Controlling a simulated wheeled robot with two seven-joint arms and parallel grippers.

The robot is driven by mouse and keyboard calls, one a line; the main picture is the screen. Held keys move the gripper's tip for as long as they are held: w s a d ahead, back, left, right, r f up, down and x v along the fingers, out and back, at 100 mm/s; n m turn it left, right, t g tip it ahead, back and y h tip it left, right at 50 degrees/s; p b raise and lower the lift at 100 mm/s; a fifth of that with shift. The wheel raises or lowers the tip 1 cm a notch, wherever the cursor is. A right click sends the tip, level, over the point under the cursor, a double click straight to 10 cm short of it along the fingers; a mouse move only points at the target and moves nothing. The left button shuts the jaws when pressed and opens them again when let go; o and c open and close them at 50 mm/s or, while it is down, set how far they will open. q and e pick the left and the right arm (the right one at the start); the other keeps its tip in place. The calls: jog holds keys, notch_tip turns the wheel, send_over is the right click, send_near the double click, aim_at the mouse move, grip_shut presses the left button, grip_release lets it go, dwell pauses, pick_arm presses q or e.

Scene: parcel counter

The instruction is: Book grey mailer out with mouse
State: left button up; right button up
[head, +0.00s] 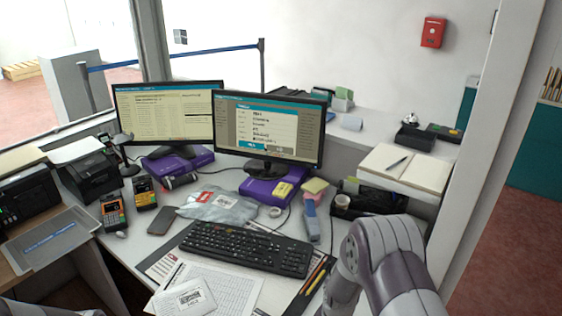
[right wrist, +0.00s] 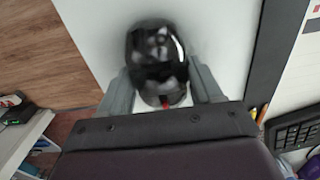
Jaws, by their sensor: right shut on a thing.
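The grey mailer (head: 218,207), a grey plastic bag with a red and white label, lies on the desk behind the keyboard. In the right wrist view the black mouse (right wrist: 157,58) sits between the fingers of my right gripper (right wrist: 160,85), which is shut on it, over a white surface. My right arm hides this gripper and the mouse in the head view. The right monitor (head: 268,130) shows a white dialog with several text lines, a blue button and a grey button; the text is too small to read. My left gripper is not in view.
A black keyboard (head: 245,247) fills the desk's middle. A white parcel (head: 184,298) lies on paper at the front. The left monitor (head: 168,114) shows a list. Pens and a tray (head: 370,203) are right.

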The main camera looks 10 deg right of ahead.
jog(key=shift+w, duration=0.1)
dwell(0.4)
jog(key=shift+w+a, duration=0.7)
jog(key=shift+a, duration=0.05)
jog(key=o, duration=1.2)
jog(key=shift+c, duration=0.2)
notch_tip(320, 180, up, 13)
jog(key=shift+f+p, duration=0.15)
jog(key=shift+p, duration=0.3)
